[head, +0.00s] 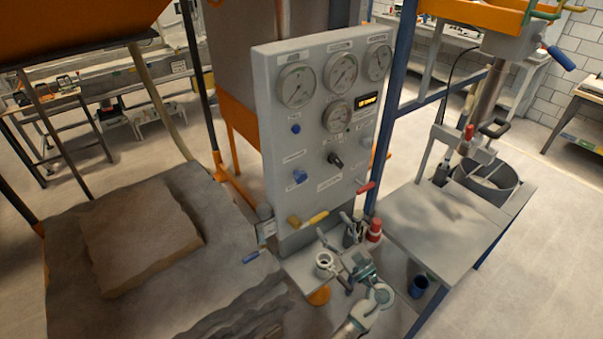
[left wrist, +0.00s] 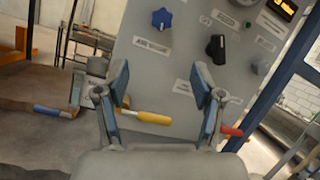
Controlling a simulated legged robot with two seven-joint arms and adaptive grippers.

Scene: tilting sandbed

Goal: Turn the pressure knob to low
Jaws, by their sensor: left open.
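The upright grey control panel (head: 310,125) carries a blue knob (head: 300,176) at lower left and a black knob (head: 335,159) to its right. The left wrist view also shows the blue knob (left wrist: 161,18) and the black knob (left wrist: 215,48). My left gripper (head: 338,240) is in front of the panel's lower edge, below both knobs. In the left wrist view its two fingers (left wrist: 160,85) are apart with nothing between the tips. It touches neither knob. My right gripper is not in view.
A yellow-handled valve lever (head: 308,219) and a red lever (head: 366,187) stick out low on the panel. Several round gauges (head: 297,85) sit above the knobs. The sandbed (head: 150,240) is left; a grey table (head: 440,225) with a bucket (head: 487,180) is right.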

